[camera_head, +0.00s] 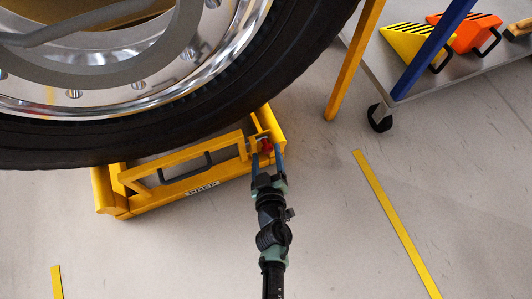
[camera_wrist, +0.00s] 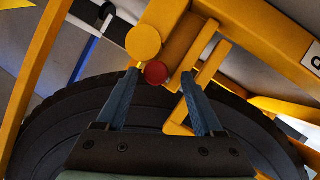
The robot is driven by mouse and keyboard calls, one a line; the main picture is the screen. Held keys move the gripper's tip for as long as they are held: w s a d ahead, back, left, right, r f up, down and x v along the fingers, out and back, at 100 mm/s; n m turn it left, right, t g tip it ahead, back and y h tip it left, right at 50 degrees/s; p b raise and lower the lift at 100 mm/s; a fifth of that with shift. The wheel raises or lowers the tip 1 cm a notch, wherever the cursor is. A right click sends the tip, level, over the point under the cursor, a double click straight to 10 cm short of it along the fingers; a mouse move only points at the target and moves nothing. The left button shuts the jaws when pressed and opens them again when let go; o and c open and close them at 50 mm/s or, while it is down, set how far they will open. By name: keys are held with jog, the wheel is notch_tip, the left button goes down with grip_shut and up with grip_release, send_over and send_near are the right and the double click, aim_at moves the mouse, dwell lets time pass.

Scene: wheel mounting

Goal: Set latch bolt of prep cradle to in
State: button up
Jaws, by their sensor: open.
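The yellow prep cradle (camera_head: 128,205) stands on the floor under the large wheel (camera_head: 200,130), with a label on its front. The latch bolt's red round end (camera_head: 266,147) shows at the cradle's right corner. In the wrist view the red end (camera_wrist: 156,72) sits beside a yellow round post end (camera_wrist: 143,42). My gripper (camera_head: 266,156) is at that corner, with its two blue fingers apart. In the wrist view the gripper's fingertips (camera_wrist: 160,78) lie on either side of the red end, the left one closer. I cannot tell whether either finger touches it. The bolt's shaft is mostly hidden.
A black handle (camera_head: 186,168) is on the cradle's front, left of my gripper. A grey cart (camera_head: 460,65) with yellow and orange wedge chocks stands at the upper right, beside a yellow post (camera_head: 352,65). The floor to the right is clear, with a yellow floor stripe (camera_head: 395,220).

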jog(key=p+v, duration=0.5)
jog(key=v, duration=0.7)
jog(key=shift+s, duration=0.2)
jog(key=shift+a, duration=0.1)
